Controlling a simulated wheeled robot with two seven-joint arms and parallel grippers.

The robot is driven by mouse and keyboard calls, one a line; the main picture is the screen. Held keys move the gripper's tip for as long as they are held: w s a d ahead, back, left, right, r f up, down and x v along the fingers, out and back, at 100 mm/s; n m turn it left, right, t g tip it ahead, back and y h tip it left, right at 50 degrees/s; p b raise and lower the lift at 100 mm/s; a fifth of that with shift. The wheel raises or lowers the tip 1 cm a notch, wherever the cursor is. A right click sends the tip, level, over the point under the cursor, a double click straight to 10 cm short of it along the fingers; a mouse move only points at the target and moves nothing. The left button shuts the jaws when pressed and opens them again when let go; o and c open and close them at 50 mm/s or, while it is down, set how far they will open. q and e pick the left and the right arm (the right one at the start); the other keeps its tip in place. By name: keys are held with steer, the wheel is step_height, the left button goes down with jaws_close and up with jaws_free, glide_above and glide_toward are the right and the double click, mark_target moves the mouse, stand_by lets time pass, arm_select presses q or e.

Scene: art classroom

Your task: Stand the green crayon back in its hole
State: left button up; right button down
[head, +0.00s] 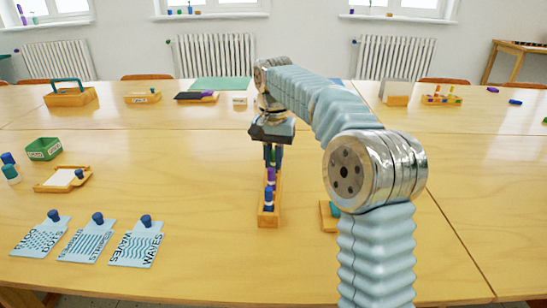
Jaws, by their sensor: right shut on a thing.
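A narrow wooden crayon block (265,220) stands on the near table, left of my forearm. A purple crayon (270,176) and a blue crayon (268,196) stand upright in it. My right gripper (272,155) points down over the far end of the block. It is shut on the green crayon (272,157), which shows as a small green piece between the fingers, roughly upright. Whether its lower end is in a hole or above it, I cannot tell; the other crayons hide it. My left gripper is not in view.
A wooden piece with a teal top (329,212) lies partly behind my forearm. Blue pattern cards with blue knobs (87,238), a small tray (62,181) and a green box (44,149) are at left. Bare table lies between cards and block.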

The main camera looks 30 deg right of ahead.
steer(key=c, duration=1)
jaws_free()
steer(key=shift+o, duration=1.1)
steer(key=shift+r, duration=3)
